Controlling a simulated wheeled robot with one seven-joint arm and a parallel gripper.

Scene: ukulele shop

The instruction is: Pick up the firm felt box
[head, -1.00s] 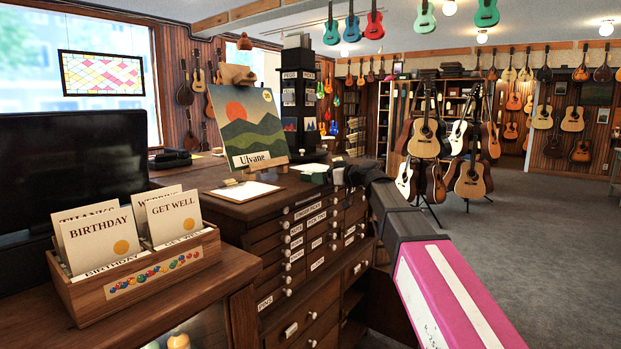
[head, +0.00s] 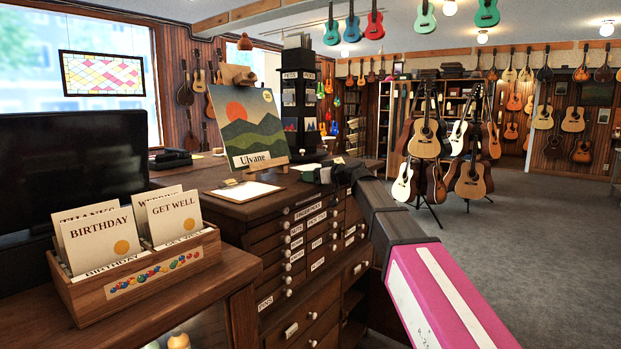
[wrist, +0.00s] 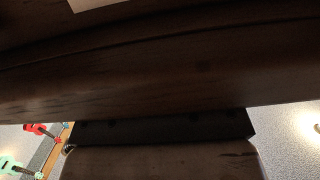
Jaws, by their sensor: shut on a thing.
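My gripper (head: 338,172) is at the far end of my arm in the head view, small and dark, at the right end of the drawer cabinet's top. In the wrist view a dark bar (wrist: 165,128) and a dim brown face (wrist: 160,160) fill the lower middle; I cannot tell which of these is the box.
The wooden drawer cabinet (head: 270,212) lies below my gripper. A landscape picture (head: 250,130) on an easel and a dark card rack (head: 299,90) stand on it. A card box (head: 135,270) is at the near left. Guitars on stands (head: 424,140) are behind; the carpet (head: 530,240) is clear.

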